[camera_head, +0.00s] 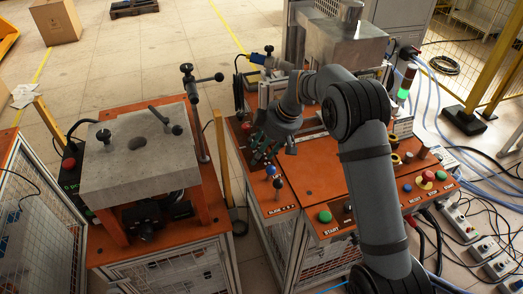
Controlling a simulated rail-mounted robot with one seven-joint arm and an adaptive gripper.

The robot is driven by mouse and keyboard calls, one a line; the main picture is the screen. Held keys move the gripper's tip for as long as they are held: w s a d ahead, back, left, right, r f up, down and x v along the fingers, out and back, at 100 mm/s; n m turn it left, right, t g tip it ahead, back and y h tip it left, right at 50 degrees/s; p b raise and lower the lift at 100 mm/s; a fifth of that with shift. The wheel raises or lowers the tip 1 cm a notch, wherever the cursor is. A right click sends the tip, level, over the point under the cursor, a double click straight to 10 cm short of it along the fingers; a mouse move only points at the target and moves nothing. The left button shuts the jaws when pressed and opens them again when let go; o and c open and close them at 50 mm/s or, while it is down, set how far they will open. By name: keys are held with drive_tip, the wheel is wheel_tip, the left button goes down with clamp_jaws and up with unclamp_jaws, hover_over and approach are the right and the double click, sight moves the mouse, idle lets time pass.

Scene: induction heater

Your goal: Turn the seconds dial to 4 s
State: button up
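My gripper (259,152) points down over the left part of the orange machine top. Its dark fingers are small and partly merge with the dark parts there, so I cannot tell how far apart they are or whether they touch anything. I cannot pick out the seconds dial with certainty. No scale or numbers of a dial are readable from here. My arm covers part of the orange top and front panel.
A blue-topped lever (270,170) and a dark-topped lever (278,184) stand in front of my gripper. The front panel has a green START button (325,216) and a red button (427,176). A metal block (345,40) stands behind. A separate grey-topped station (140,165) is at left.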

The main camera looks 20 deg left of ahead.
drive_tip(key=shift+c, duration=1.3)
drive_tip(key=c, duration=0.7)
clamp_jaws()
drive_tip(key=shift+a+f+m+b, duration=0.1)
drive_tip(key=shift+m+b, duration=0.4)
drive_tip(key=shift+b, duration=0.4)
drive_tip(key=shift+s+m+t+b, duration=0.15)
drive_tip(key=shift+m+t+b, duration=0.45)
drive_tip(key=shift+m+b, duration=0.5)
drive_tip(key=m+h+b, duration=0.1)
drive_tip(key=m, duration=0.1)
drive_tip(key=m+t+b, duration=0.1)
drive_tip(key=m+b, duration=0.1)
drive_tip(key=m, duration=0.1)
drive_tip(key=shift+s+a+r+t+h, duration=0.1)
drive_tip(key=shift+a+r+t+h, duration=0.1)
drive_tip(key=shift+t+h, duration=0.15)
drive_tip(key=shift+m, duration=0.3)
drive_tip(key=shift+r, duration=0.1)
